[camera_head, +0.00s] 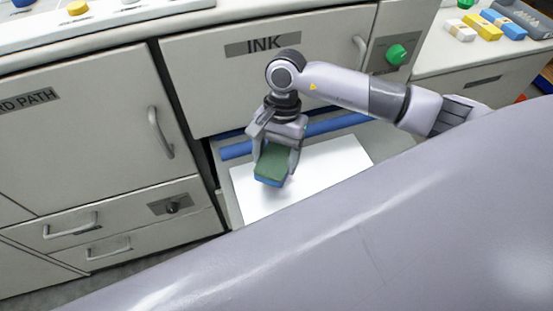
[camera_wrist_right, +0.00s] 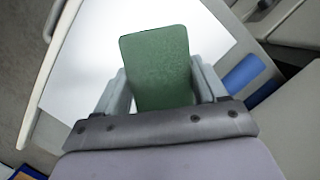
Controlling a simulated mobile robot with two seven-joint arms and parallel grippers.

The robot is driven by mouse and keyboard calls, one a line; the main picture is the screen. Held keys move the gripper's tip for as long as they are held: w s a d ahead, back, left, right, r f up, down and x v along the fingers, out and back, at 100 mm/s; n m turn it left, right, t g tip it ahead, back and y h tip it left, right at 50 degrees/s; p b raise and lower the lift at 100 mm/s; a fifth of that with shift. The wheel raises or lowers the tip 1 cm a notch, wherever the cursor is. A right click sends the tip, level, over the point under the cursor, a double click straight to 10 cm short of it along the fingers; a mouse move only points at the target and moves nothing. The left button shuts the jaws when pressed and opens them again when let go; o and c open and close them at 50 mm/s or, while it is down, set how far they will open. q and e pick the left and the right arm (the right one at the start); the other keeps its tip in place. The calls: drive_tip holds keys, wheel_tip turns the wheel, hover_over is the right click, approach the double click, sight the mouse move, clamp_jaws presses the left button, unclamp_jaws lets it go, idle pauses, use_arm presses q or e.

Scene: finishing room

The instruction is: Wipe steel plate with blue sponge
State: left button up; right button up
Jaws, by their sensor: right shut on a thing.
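The blue sponge (camera_head: 270,180) has a green upper face and a blue underside. My right gripper (camera_head: 275,160) is shut on it, with a finger on each side. In the right wrist view the sponge's green face (camera_wrist_right: 156,65) sits between the two fingers (camera_wrist_right: 160,95). The steel plate (camera_head: 325,165) is a bright, pale sheet lying below the sponge. It also shows in the right wrist view (camera_wrist_right: 85,70). I cannot tell whether the sponge touches the plate. My left gripper is not in view.
The plate lies in a pulled-out drawer or tray under the INK cabinet front (camera_head: 285,70). A blue roller or bar (camera_head: 325,127) runs along its back. Several coloured blocks, one yellow (camera_head: 482,27), stand on the right counter. My own body covers the lower right.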

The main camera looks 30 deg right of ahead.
sight(275, 161)
drive_tip(key=shift+r+p, duration=0.5)
drive_tip(key=shift+r, duration=1)
